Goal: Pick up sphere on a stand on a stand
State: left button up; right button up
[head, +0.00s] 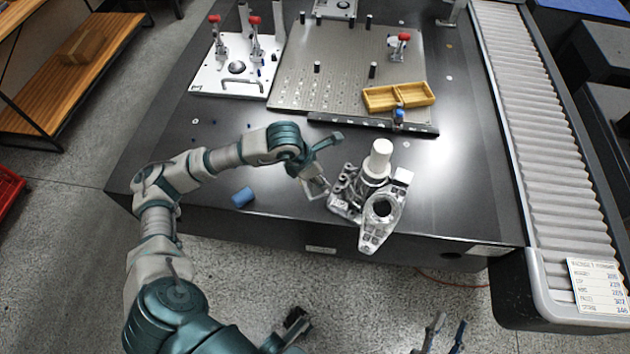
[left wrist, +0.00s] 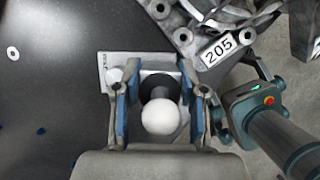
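In the left wrist view, a white sphere (left wrist: 161,117) sits on a dark round stand (left wrist: 159,85) over a light grey plate (left wrist: 138,63). My left gripper (left wrist: 160,116) is open, with one blue-padded finger on each side of the sphere and visible gaps between. In the head view my left gripper (head: 326,167) is at the table's front, left of a metal casting (head: 382,212). I cannot make out the sphere there. My right gripper (head: 446,334) shows at the bottom of the head view, fingers apart and empty.
The casting carries a white cylinder (head: 378,158) close to my left gripper. A blue cylinder (head: 243,197) lies on the dark table (head: 450,190). A yellow tray (head: 400,97) and a plate with red-knobbed clamps (head: 236,70) are further back. A roller conveyor (head: 540,140) runs along the right.

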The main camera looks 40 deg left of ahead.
pick_arm(q)
grip_shut()
jog(key=shift+d, duration=0.15)
jog(key=shift+r, duration=0.2)
